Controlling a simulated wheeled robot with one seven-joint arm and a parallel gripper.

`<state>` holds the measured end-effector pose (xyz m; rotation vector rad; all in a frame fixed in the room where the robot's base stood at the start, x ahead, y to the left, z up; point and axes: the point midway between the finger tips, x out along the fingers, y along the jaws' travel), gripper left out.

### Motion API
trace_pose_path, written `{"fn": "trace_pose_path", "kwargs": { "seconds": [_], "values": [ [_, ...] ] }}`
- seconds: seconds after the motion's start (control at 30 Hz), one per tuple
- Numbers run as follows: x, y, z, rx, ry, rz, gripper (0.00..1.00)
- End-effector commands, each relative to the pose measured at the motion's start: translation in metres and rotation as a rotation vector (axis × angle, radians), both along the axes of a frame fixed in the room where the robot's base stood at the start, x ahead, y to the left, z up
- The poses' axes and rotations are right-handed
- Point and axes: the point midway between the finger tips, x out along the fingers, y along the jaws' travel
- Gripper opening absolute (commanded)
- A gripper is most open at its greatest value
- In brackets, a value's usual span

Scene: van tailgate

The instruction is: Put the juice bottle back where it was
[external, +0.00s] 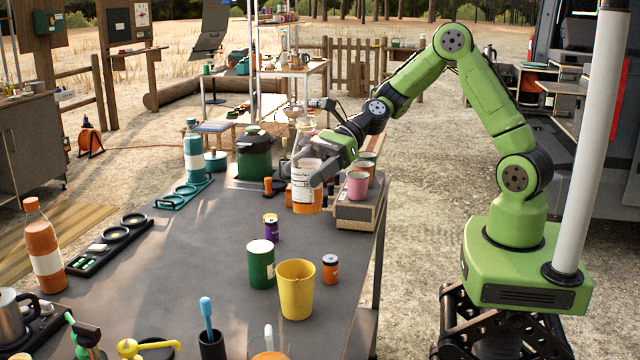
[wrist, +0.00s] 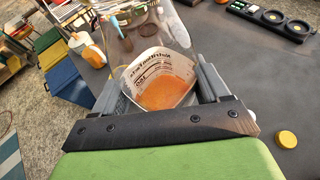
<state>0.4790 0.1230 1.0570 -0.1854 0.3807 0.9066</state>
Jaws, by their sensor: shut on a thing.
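My gripper (external: 318,172) is shut around a clear juice bottle (external: 304,178) with a white printed label and orange juice low in it. The bottle looks upright, toward the far right part of the table; I cannot tell whether its base touches the top. In the wrist view the bottle (wrist: 163,88) sits between the two fingers (wrist: 160,85), its label and orange contents showing. A second, fuller orange bottle (external: 43,250) with a white label stands at the table's left edge, beside a black tray with round holders (external: 104,244).
A crate (external: 356,217) with cups, including a pink cup (external: 358,186), stands right of the held bottle. A green pot (external: 254,155) and teal bottle (external: 193,150) are to its left. Nearer are a green can (external: 261,265) and yellow cup (external: 296,290). The table's centre-left is clear.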

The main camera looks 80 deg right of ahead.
Motion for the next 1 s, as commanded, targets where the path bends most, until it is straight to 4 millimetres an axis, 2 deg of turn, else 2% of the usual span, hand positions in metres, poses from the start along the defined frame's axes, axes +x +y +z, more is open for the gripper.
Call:
{"fn": "trace_pose_path", "kwargs": {
  "seconds": [0.1, 0.4, 0.73, 0.87, 1.0],
  "values": [
    [0.010, -0.019, 0.001, 0.003, -0.007, -0.059, 0.34],
    [0.022, -0.046, 0.005, 0.010, -0.013, -0.142, 0.34],
    [0.022, -0.043, -0.034, 0.012, -0.006, -0.135, 0.34],
    [0.021, -0.043, -0.044, 0.011, -0.010, -0.134, 0.34],
    [0.021, -0.043, -0.071, 0.013, -0.006, -0.136, 0.34]
  ]
}}
